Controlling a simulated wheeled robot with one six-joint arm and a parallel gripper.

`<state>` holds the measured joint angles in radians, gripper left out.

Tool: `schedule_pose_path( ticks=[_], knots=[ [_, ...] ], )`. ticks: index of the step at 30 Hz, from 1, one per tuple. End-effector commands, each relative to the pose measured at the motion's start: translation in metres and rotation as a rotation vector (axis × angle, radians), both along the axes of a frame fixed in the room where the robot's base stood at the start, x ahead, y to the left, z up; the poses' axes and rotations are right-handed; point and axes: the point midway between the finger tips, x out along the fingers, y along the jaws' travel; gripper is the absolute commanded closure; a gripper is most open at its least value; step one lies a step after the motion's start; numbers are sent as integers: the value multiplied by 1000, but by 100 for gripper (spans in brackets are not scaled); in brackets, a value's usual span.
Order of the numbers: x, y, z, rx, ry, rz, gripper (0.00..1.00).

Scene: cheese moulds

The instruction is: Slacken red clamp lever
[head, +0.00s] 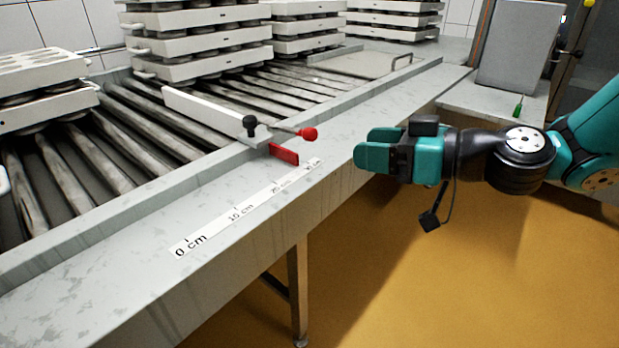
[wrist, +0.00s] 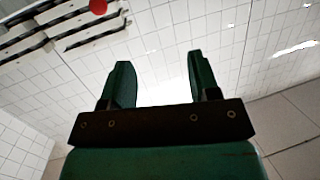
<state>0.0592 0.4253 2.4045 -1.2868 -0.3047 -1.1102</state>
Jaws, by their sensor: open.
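The red clamp lever shows as a thin rod ending in a red ball knob (head: 309,134), on a clamp at the table's edge rail. A red block-like piece (head: 284,154) sits just below it, and a black knob (head: 250,125) stands to its left. My gripper (head: 368,150) is to the right of the red ball, apart from it, at about the same height in the head view. In the wrist view a red round shape (wrist: 98,6), seemingly the ball, is at the top left, outside the fingers. My gripper is open, with nothing between its fingers (wrist: 160,85).
A white bar (head: 210,112) runs from the clamp across the rollers (head: 110,135). A scale strip (head: 240,210) lies along the metal ledge. Stacks of white moulds (head: 200,43) stand behind. The ledge (head: 120,270) is otherwise clear near the front.

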Motion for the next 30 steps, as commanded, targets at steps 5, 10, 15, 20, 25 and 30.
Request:
schedule_pose_path(
  ticks=[5, 10, 15, 20, 25, 30],
  knots=[
    [38, -25, -52, 81, -108, -153, 44],
    [52, -35, -57, 101, -146, -213, 44],
    [63, -22, -50, 102, -147, -214, 44],
    [81, 4, -49, 101, -147, -210, 44],
    [105, 36, -52, 101, -153, -210, 44],
    [128, 65, -53, 101, -151, -212, 44]
  ],
)
